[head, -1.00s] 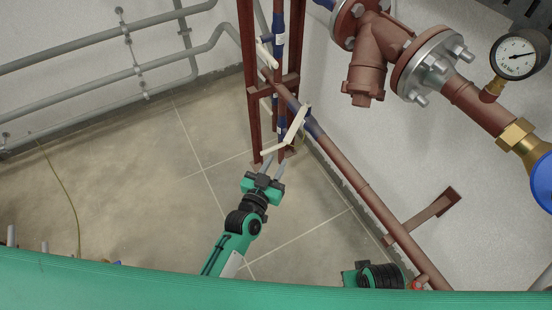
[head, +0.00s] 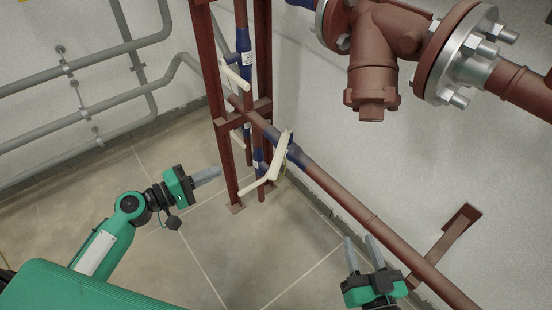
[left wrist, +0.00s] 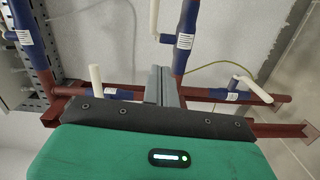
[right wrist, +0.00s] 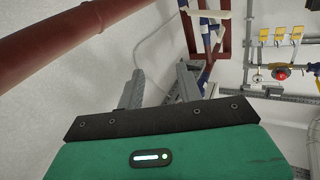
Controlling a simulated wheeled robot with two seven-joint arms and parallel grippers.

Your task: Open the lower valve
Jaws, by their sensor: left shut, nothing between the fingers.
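Several blue valves with long cream handles sit on pipes by a red-brown frame. In the head view, an upper blue valve (head: 243,42) is on the vertical pipe and a lower blue valve (head: 258,160) is below it, partly hidden. A cream handle (head: 281,157) crosses the slanting pipe, and another (head: 253,187) points lower left. I cannot tell which handle belongs to the lower valve. My left gripper (head: 207,175) is shut and empty, left of the frame, apart from the handles. My right gripper (head: 358,246) is open and empty, below the slanting pipe.
The red-brown frame (head: 216,105) stands near the wall corner. The slanting pipe (head: 365,220) runs close to my right gripper, beside a wall bracket (head: 445,245). A large flanged fitting (head: 372,65) hangs at upper right. Grey pipes line the left wall. The floor between the grippers is clear.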

